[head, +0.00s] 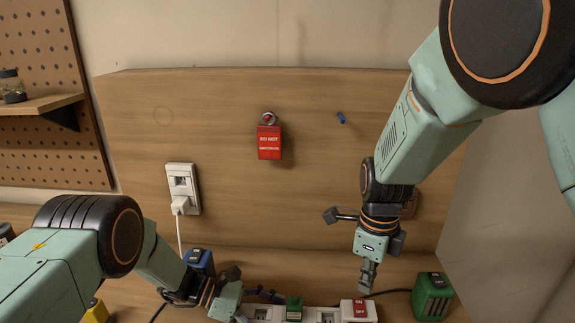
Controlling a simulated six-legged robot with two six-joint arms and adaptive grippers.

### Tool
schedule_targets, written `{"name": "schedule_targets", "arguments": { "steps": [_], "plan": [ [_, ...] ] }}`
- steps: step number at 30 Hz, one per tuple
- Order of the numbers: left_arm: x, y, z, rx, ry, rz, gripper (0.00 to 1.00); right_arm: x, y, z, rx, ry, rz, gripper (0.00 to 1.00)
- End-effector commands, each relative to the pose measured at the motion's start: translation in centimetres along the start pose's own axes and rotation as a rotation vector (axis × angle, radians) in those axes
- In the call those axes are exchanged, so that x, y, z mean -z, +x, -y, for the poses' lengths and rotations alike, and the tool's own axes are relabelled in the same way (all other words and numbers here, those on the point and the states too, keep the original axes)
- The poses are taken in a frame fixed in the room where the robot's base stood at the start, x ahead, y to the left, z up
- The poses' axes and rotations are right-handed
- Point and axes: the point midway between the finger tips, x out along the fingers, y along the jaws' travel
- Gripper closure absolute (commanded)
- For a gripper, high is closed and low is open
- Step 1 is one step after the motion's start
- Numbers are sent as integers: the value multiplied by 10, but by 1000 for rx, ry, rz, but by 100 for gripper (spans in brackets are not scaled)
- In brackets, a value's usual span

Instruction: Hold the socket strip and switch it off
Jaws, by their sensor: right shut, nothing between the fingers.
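The white socket strip (327,315) lies along the bottom edge of the head view, partly cut off by the frame. A red switch marked OFF (360,309) is at its right end. A green plug (294,308) sits in the strip's middle. My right gripper (367,285) is shut and empty, pointing down just above the red switch; I cannot tell if it touches. My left gripper (238,302) is at the strip's left end, with parts in front of and behind it. Its grip is partly hidden and cut off.
A green box (432,296) stands right of the strip, and a blue one (200,262) stands behind my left gripper. A wall outlet (183,188) holds a white plug and cord. A red tag (269,142) hangs on the wooden backboard. A pegboard shelf (40,103) is at left.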

Motion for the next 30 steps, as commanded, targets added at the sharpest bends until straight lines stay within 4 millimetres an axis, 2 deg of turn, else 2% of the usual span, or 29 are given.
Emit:
{"name": "schedule_targets", "arguments": {
  "steps": [11, 14, 24, 30],
  "plan": [
    [0, -6, 0, -2, -1, 0, 25, 0, 0, 0, 0, 0, 0, 100],
    [0, -19, -1, -3, 0, -1, 25, 0, 0, 0, 0, 0, 0, 100],
    [0, -88, -1, -4, 0, 0, 25, 0, 0, 0, 0, 0, 0, 100],
    [0, -113, 0, -1, 0, 0, 25, 0, 0, 0, 0, 0, 0, 100]
  ]
}}
